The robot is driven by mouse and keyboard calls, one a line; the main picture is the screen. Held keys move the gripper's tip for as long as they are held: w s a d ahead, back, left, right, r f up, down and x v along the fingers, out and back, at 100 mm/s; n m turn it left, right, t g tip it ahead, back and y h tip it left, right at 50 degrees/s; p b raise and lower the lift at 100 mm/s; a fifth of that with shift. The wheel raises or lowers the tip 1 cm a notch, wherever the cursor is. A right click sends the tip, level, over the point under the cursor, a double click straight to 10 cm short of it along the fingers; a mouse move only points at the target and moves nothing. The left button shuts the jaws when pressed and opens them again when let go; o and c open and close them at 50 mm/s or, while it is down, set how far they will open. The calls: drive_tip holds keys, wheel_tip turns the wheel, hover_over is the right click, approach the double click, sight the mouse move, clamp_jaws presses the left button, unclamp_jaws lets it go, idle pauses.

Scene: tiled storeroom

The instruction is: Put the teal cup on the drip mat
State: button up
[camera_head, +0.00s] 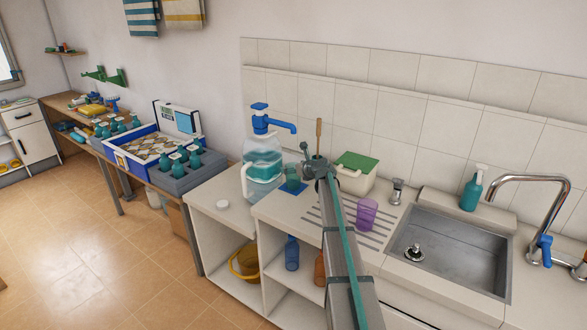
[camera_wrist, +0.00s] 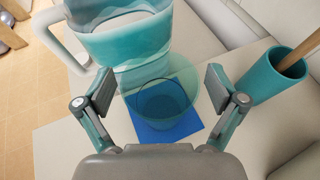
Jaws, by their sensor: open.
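The translucent teal cup (camera_head: 292,177) stands upright over the blue drip mat (camera_head: 296,190) on the counter, beside the large water jug. In the wrist view the cup (camera_wrist: 166,108) appears within the outline of the blue mat (camera_wrist: 160,138), and its base looks set on it. My gripper (camera_wrist: 160,90) is open, with one finger to each side of the cup and a visible gap on both sides. In the head view my gripper (camera_head: 318,170) is just right of the cup, and its fingers are hard to make out.
The jug (camera_head: 262,160) with a blue pump stands close behind the cup. A teal holder (camera_wrist: 272,76) with a wooden stick is near the right finger. A purple cup (camera_head: 367,214), a green-lidded box (camera_head: 355,182) and the sink (camera_head: 450,255) lie to the right.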

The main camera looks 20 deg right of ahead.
drive_tip(key=shift+r, duration=0.15)
drive_tip(key=b+v, duration=0.2)
drive_tip(key=v, duration=1)
drive_tip(key=shift+a+r, duration=0.1)
